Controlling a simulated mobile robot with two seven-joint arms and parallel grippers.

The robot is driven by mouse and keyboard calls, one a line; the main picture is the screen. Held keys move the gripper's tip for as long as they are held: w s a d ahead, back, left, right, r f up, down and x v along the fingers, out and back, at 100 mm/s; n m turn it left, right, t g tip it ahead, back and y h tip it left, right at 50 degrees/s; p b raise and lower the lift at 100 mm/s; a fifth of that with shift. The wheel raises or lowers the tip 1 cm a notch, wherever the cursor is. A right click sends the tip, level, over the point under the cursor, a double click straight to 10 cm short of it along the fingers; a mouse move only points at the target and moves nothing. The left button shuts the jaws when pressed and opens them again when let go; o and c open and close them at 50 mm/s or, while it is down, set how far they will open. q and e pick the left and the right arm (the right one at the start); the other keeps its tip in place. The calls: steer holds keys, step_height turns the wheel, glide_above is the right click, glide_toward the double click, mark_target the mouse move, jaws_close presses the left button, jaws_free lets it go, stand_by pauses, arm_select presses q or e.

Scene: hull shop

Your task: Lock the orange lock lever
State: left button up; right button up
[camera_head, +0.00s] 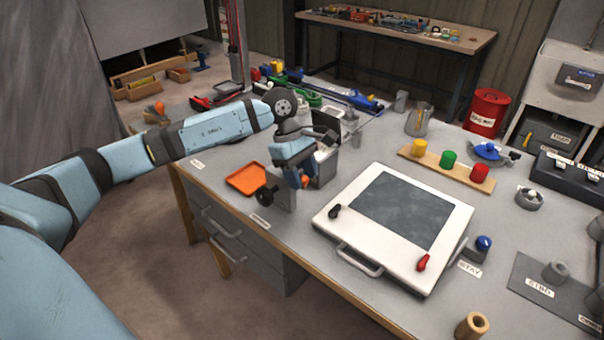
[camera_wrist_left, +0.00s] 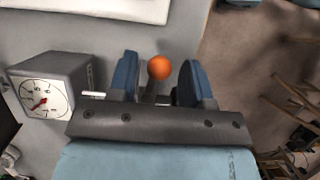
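The orange lock lever shows in the left wrist view as an orange ball (camera_wrist_left: 159,67) on a short grey stalk. My left gripper (camera_wrist_left: 159,80) is open, with a blue finger on each side of the ball and a visible gap on both sides. In the head view, my left gripper (camera_head: 298,172) points down over the left part of the workbench. A bit of orange, likely the lever's ball (camera_head: 306,182), shows beside its fingers; the rest is hidden. My right gripper is in neither view.
A white-framed hatch panel (camera_head: 453,230) with a black and a red handle lies right of my gripper. An orange tray (camera_head: 246,180) lies to the left. A grey gauge box (camera_wrist_left: 42,98) stands close to the left finger in the wrist view.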

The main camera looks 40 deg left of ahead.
arm_select(q)
steer(key=shift+r, duration=0.1)
steer(key=v, duration=1.3)
steer(key=shift+r, duration=0.3)
